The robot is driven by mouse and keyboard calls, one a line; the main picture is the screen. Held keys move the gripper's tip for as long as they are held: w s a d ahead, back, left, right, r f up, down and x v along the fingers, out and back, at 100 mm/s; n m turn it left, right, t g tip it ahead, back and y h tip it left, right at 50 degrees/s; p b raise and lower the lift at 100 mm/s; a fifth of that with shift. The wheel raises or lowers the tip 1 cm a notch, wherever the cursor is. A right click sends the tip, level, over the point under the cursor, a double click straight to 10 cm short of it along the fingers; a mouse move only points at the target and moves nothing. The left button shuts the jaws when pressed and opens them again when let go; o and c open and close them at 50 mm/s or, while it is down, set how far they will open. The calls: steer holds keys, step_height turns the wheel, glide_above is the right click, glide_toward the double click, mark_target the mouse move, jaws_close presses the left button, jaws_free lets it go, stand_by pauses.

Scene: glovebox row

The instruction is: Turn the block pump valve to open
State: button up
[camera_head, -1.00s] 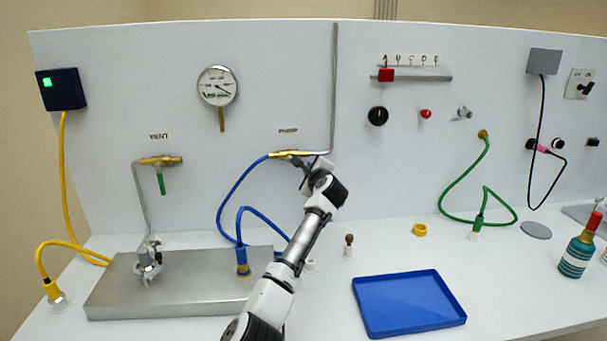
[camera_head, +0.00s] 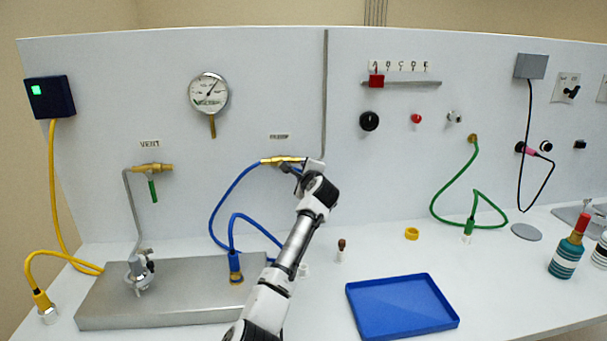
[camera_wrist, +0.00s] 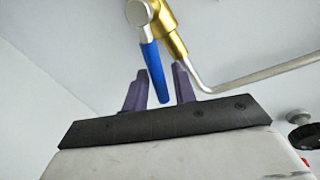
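The pump valve (camera_head: 283,160) is a brass body on the white panel, under a small label, joined to a blue hose and a grey pipe. Its blue lever handle (camera_wrist: 154,70) hangs down from a silver hub in the wrist view, slightly tilted and crosswise to the brass body (camera_wrist: 172,32). My gripper (camera_head: 299,170) is up at the valve, hiding the handle in the head view. In the wrist view, the two purple fingers of my gripper (camera_wrist: 160,71) stand apart, one on each side of the handle. A gap shows on the right; contact on the left is unclear.
The vent valve (camera_head: 152,168) with a green handle is to the left. A round gauge (camera_head: 209,93) hangs above. A steel plate (camera_head: 170,312), a blue tray (camera_head: 402,305) and small parts lie on the bench below. A vertical pipe (camera_head: 325,90) runs just right of my gripper.

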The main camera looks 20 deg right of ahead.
steer(key=shift+s, duration=0.15)
steer(key=b+v, duration=0.4)
steer(key=v, duration=0.9)
steer(key=shift+s+a+r, duration=0.1)
steer(key=shift+s+r, duration=0.05)
steer(key=shift+s, duration=0.1)
steer(key=shift+o, duration=0.5)
